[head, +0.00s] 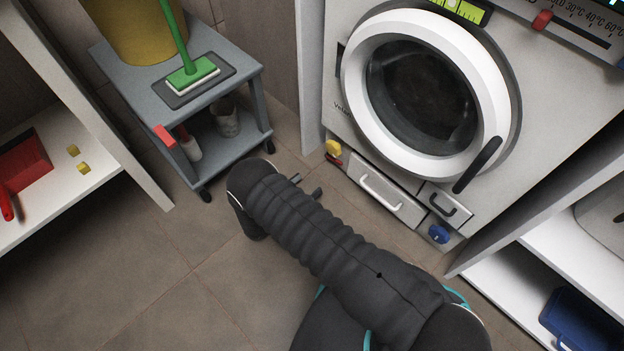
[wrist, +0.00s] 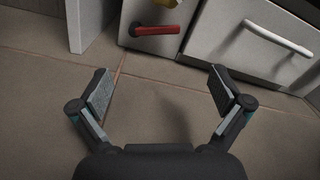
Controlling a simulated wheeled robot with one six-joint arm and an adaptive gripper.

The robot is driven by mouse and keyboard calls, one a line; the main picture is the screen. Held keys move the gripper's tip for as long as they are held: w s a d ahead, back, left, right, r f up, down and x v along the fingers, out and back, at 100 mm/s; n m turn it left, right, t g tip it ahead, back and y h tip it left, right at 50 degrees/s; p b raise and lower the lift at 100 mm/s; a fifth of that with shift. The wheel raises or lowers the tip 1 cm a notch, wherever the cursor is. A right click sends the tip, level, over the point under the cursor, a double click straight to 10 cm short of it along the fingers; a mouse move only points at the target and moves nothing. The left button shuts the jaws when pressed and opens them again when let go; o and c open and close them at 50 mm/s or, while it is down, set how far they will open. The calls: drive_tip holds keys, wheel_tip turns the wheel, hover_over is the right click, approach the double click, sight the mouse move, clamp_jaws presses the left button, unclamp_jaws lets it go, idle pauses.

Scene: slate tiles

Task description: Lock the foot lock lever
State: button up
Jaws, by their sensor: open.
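The red lever (wrist: 157,30), which looks like the foot lock lever, lies roughly level on a grey panel low at the washing machine's left front corner. In the head view the lever (head: 334,160) shows small under a yellow knob (head: 334,147). My gripper (wrist: 160,88) is open and empty, its two fingers spread wide over the floor. The lever is ahead of the fingers, apart from them and between their directions. In the head view my gripper (head: 306,187) is mostly hidden behind my arm, just in front of the machine's lower left.
The washing machine (head: 345,112) has a handled drawer (head: 382,195), a small black-handled flap (head: 446,203) and a blue knob (head: 438,234) low down. A grey cart (head: 258,90) stands at left. White shelving flanks both sides. The tiled floor (head: 110,270) is clear at left.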

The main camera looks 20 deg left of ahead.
sight(333, 160)
drive_tip(key=shift+a+b+v, duration=0.25)
drive_tip(key=shift+b+v, duration=0.2)
drive_tip(key=shift+v, duration=0.8)
drive_tip(key=shift+r, duration=0.3)
drive_tip(key=x, duration=1.4)
drive_tip(key=shift+a, duration=0.15)
